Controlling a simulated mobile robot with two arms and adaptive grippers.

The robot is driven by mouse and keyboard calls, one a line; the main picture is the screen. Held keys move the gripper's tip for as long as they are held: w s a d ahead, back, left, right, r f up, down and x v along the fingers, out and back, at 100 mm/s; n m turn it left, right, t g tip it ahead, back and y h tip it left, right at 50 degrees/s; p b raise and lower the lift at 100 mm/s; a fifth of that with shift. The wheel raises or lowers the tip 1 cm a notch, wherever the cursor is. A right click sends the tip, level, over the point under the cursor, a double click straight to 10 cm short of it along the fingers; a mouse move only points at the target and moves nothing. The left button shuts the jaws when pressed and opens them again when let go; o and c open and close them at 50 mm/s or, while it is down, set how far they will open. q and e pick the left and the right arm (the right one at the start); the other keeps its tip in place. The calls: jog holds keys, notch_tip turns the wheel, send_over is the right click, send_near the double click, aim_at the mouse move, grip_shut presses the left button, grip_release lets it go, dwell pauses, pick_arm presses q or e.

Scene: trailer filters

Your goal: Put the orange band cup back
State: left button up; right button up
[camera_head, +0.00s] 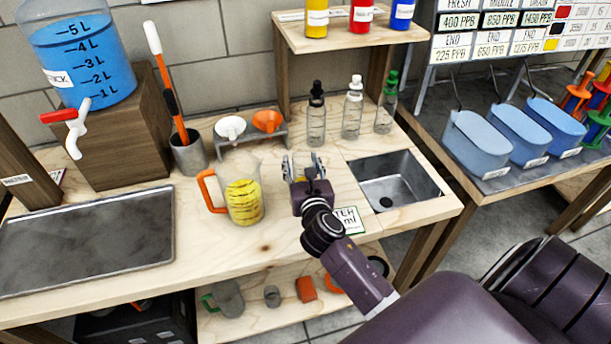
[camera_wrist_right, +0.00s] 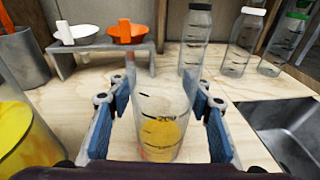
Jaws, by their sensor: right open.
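A small clear cup (camera_wrist_right: 163,118) with dark scale marks stands on the wooden bench. Yellow-orange shows in its lower part; I cannot tell band from contents. My right gripper (camera_wrist_right: 160,90) is open, with one blue-padded finger on each side of the cup and gaps beside it. In the head view, my right gripper (camera_head: 302,166) is over the bench between the jug and the sink and mostly hides the cup. My left gripper is not in view.
A yellow-filled jug (camera_head: 244,203) with an orange handle stands close on the left. Behind are a funnel rack (camera_head: 250,139) and several dropper bottles (camera_head: 317,122). A sink (camera_head: 398,180) is at right. Bare bench lies in front of the jug.

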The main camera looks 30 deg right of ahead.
jog(key=v, duration=0.8)
jog(key=shift+s+a, duration=0.1)
jog(key=shift+s, duration=0.1)
